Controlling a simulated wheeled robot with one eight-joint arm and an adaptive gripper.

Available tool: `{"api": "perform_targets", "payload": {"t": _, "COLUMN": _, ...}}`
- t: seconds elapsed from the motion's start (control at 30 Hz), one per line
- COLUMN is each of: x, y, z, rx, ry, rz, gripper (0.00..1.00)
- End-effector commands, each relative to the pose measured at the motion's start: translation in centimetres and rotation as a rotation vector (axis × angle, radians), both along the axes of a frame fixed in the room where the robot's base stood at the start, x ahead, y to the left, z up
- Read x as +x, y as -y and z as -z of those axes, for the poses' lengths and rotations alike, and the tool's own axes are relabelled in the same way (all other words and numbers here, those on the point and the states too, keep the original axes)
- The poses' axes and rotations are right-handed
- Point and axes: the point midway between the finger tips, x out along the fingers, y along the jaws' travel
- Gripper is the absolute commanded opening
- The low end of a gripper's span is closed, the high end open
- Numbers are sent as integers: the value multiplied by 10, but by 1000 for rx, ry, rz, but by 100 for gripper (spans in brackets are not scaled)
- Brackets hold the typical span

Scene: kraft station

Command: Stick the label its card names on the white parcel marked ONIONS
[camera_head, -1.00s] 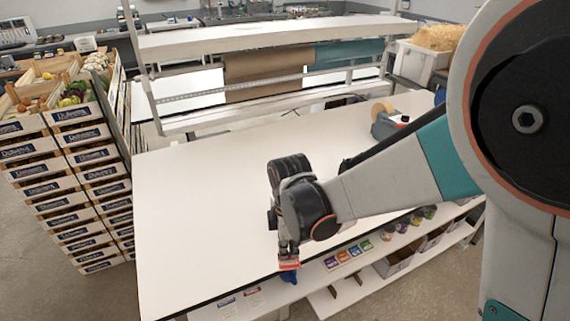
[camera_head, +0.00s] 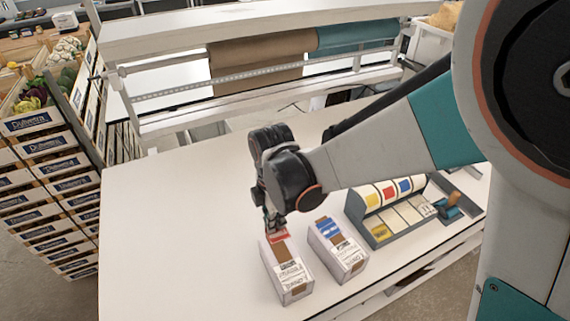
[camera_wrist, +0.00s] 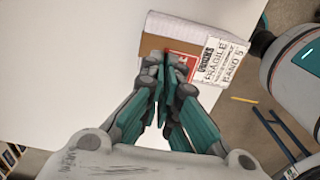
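The white parcel marked ONIONS (camera_wrist: 178,27) lies under my gripper (camera_wrist: 172,68). In the head view this parcel (camera_head: 293,284) is the left one of two, with a brown band and printed cards. Its card (camera_wrist: 218,62) reads FRAGILE in the wrist view. A red label (camera_head: 278,237) is at the parcel's far end, at my fingertips; it also shows in the wrist view (camera_wrist: 184,62). My gripper (camera_head: 274,224) looks shut on the label's edge. The fingers partly hide the label, and I cannot tell whether it lies flat on the parcel.
A second white parcel (camera_head: 347,259) with a blue label (camera_head: 327,228) stands close to the right. A label dispenser (camera_head: 368,229) with yellow, red and blue labels is beyond it, with a stamp (camera_head: 447,207) farther right. The left of the table (camera_head: 165,215) is clear.

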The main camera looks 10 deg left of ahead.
Motion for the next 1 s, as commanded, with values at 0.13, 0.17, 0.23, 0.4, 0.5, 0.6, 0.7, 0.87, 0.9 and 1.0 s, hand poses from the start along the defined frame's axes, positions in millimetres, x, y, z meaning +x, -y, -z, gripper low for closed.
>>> {"api": "perform_targets", "payload": {"t": 0.13, "x": 0, "y": 0, "z": 2, "rx": 0, "ry": 0, "rz": 0, "gripper": 0}}
{"api": "perform_targets", "payload": {"t": 0.17, "x": 0, "y": 0, "z": 3, "rx": 0, "ry": 0, "rz": 0, "gripper": 0}}
{"api": "perform_targets", "payload": {"t": 0.23, "x": 0, "y": 0, "z": 6, "rx": 0, "ry": 0, "rz": 0, "gripper": 0}}
{"api": "perform_targets", "payload": {"t": 0.4, "x": 0, "y": 0, "z": 18, "rx": 0, "ry": 0, "rz": 1, "gripper": 0}}
{"api": "perform_targets", "payload": {"t": 0.5, "x": 0, "y": 0, "z": 27, "rx": 0, "ry": 0, "rz": 1, "gripper": 0}}
{"api": "perform_targets", "payload": {"t": 0.6, "x": 0, "y": 0, "z": 36, "rx": 0, "ry": 0, "rz": 1, "gripper": 0}}
{"api": "perform_targets", "payload": {"t": 0.7, "x": 0, "y": 0, "z": 45, "rx": 0, "ry": 0, "rz": 1, "gripper": 0}}
{"api": "perform_targets", "payload": {"t": 0.87, "x": 0, "y": 0, "z": 57, "rx": 0, "ry": 0, "rz": 1, "gripper": 0}}
{"api": "perform_targets", "payload": {"t": 0.9, "x": 0, "y": 0, "z": 59, "rx": 0, "ry": 0, "rz": 1, "gripper": 0}}
{"api": "perform_targets", "payload": {"t": 1.0, "x": 0, "y": 0, "z": 62, "rx": 0, "ry": 0, "rz": 1, "gripper": 0}}
